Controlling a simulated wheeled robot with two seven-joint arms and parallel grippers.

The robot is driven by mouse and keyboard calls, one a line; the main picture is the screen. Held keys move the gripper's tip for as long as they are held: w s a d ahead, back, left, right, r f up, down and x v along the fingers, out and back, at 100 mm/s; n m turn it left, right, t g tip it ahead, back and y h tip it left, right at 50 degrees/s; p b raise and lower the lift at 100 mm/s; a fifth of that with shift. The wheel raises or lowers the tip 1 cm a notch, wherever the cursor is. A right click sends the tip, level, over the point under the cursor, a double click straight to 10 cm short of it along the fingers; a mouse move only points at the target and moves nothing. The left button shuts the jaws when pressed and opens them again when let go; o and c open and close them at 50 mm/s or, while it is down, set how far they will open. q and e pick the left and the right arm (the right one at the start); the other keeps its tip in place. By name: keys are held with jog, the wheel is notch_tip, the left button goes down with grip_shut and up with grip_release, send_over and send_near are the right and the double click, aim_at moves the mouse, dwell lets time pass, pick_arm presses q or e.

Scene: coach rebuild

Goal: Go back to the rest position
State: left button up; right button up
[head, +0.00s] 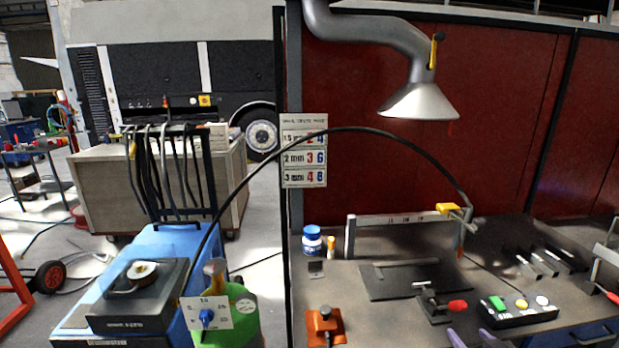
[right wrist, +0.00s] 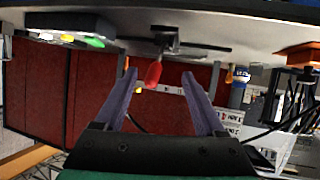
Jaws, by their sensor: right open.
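My right gripper (head: 472,340) shows only as purple fingertips at the bottom edge of the head view, in front of the toggle clamp (head: 430,302) with its red handle tip (head: 458,306). In the right wrist view, which is upside down, the two purple fingers of my right gripper (right wrist: 160,85) are spread apart with nothing held between them. The red handle tip (right wrist: 153,74) shows in the gap beyond the fingers, and seems apart from them. My left gripper is in neither view.
A welding torch (head: 460,225) stands at the back. A blue welder cart (head: 90,305) with a gas bottle is left; an extraction hood (head: 420,102) hangs above.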

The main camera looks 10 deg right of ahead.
jog(key=s+a+f+n+g+y, duration=0.2)
jog(key=s+a+f+g, duration=0.35)
jog(key=s+a, duration=0.2)
jog(key=s+a+f+n+g+y, duration=0.2)
jog(key=s+a+f+g, duration=0.2)
jog(key=s+a+f, duration=0.4)
notch_tip(320, 180, down, 20)
jog(key=s+d+f+g, duration=0.2)
jog(key=s+f, duration=1.3)
jog(key=s, duration=0.3)
jog(key=shift+d+f+n, duration=0.3)
jog(key=shift+f, duration=0.05)
